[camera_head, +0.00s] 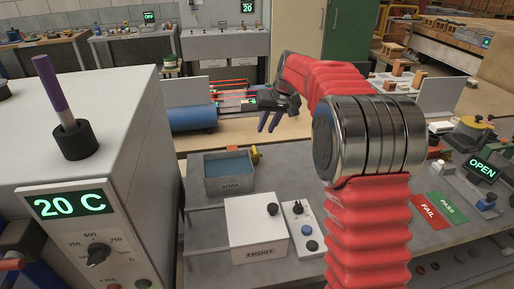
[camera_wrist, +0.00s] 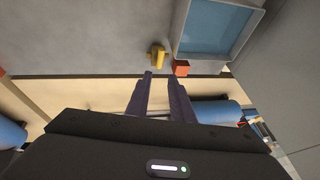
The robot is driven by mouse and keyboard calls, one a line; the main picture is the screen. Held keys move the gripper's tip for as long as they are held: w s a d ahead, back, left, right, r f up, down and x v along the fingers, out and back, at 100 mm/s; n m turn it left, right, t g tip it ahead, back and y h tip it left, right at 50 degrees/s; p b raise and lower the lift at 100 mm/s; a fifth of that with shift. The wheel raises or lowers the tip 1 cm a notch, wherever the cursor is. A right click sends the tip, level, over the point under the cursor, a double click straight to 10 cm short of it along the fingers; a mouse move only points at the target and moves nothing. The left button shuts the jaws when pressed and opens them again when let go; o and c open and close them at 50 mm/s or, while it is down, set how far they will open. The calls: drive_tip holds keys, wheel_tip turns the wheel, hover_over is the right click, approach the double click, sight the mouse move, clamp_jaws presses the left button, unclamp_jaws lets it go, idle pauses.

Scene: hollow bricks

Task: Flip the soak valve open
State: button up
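The grey soak tank (camera_head: 229,175), labelled SOAK and holding blue water, stands on the grey bench; its rim and water also show at the top of the wrist view (camera_wrist: 216,55). At its right back corner is the soak valve (camera_head: 256,154), with a yellow handle (camera_wrist: 157,57) and an orange-red block (camera_wrist: 181,68) beside the tank wall. My gripper (camera_head: 269,127) hangs behind and above the valve, fingers pointing down. In the wrist view its two dark fingers (camera_wrist: 160,79) are apart with nothing between them, and the valve appears just beyond their tips, not visibly touched.
A white FROST box (camera_head: 257,228) and a small control panel (camera_head: 302,229) stand in front of the tank. A large oven (camera_head: 90,130) reading 20 C fills the left. A blue cylinder (camera_head: 192,118) lies behind. FAIL and PASS pads (camera_head: 429,210) lie at the right.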

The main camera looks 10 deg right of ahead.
sight(255, 150)
drive_tip(key=shift+f, duration=0.15)
drive_tip(key=x, duration=1.3)
drive_tip(key=shift+w+f, duration=0.1)
drive_tip(key=shift+f, duration=0.2)
drive_tip(key=shift+c, duration=0.3)
